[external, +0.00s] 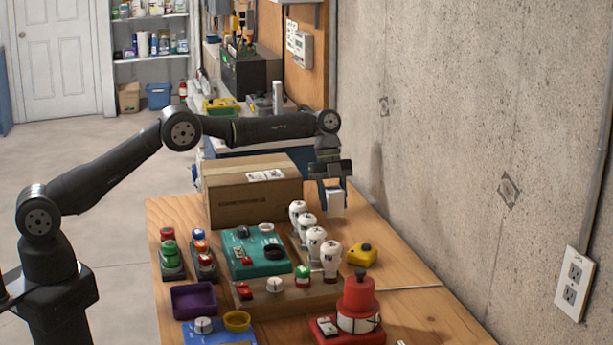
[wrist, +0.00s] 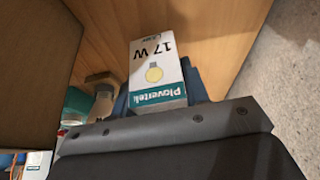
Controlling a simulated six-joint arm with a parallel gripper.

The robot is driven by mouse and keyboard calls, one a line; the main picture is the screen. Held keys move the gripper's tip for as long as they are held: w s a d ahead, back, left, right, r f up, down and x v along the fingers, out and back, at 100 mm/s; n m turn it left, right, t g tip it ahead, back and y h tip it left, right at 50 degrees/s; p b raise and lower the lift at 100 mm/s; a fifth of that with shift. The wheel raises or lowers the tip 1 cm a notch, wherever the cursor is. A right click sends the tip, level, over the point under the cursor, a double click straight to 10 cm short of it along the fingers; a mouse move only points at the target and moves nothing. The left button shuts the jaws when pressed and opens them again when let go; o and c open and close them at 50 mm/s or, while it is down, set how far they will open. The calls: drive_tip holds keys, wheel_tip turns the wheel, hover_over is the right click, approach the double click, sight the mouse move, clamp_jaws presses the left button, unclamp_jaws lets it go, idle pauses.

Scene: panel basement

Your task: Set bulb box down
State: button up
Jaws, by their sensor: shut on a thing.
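The bulb box (external: 336,204) is a small white carton. In the wrist view the bulb box (wrist: 155,72) shows "17 W", a yellow bulb picture and a teal band with lettering. My gripper (external: 331,190) is shut on it, with blue fingers (wrist: 192,82) at its sides in the wrist view. The gripper points down over the far right part of the wooden table (external: 400,280), right of the cardboard carton. I cannot tell whether the bulb box touches the table.
A large cardboard carton (external: 250,195) stands just left of the gripper. Several white bulbs (external: 330,255) stand in front, near a yellow button box (external: 361,254) and a red beacon (external: 358,300). The concrete wall (external: 470,140) runs along the right. Some bare tabletop lies between bulbs and wall.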

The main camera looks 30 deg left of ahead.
drive_tip(key=shift+f, duration=1.2)
drive_tip(key=shift+f, duration=0.15)
drive_tip(key=o, duration=1)
drive_tip(key=shift+c, duration=0.2)
drive_tip(key=v, duration=0.7)
drive_tip(key=shift+r, duration=0.35)
